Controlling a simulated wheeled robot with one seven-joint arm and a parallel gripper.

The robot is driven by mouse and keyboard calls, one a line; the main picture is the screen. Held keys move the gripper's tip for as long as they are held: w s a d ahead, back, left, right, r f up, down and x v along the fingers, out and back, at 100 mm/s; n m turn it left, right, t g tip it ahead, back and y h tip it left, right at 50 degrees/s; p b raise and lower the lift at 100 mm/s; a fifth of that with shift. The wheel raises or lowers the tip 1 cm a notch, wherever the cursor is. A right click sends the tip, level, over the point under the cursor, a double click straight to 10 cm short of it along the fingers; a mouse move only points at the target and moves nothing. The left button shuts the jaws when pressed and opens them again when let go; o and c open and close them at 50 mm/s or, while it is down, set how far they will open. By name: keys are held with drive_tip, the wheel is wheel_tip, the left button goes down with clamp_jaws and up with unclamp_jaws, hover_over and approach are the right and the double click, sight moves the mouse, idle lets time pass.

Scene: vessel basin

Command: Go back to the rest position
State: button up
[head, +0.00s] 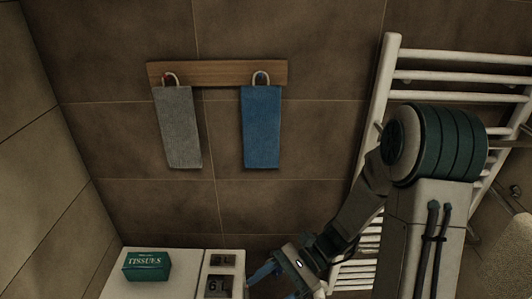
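My gripper (264,273) is low in the head view, near the bottom edge, beside the right side of the white cabinet top. A blue finger part shows, but the fingertips are small and partly cut off, so I cannot tell whether it is open or shut. I see nothing clearly held in it. My arm comes down to it from the right side of the view.
A white towel radiator (391,62) stands behind my arm at the right. A wooden rail (218,73) on the tiled wall holds a grey towel (178,128) and a blue towel (261,128). A green tissue box (147,266) sits on the white cabinet (188,266), beside small dark-fronted items (220,284).

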drive_tip(key=d+r+n+t+h, duration=1)
drive_tip(key=d+r+n+h, duration=0.1)
drive_tip(key=d, duration=0.3)
drive_tip(key=shift+s+d+r+h, duration=0.3)
drive_tip(key=shift+s+h, duration=0.1)
drive_tip(key=shift+h, duration=0.2)
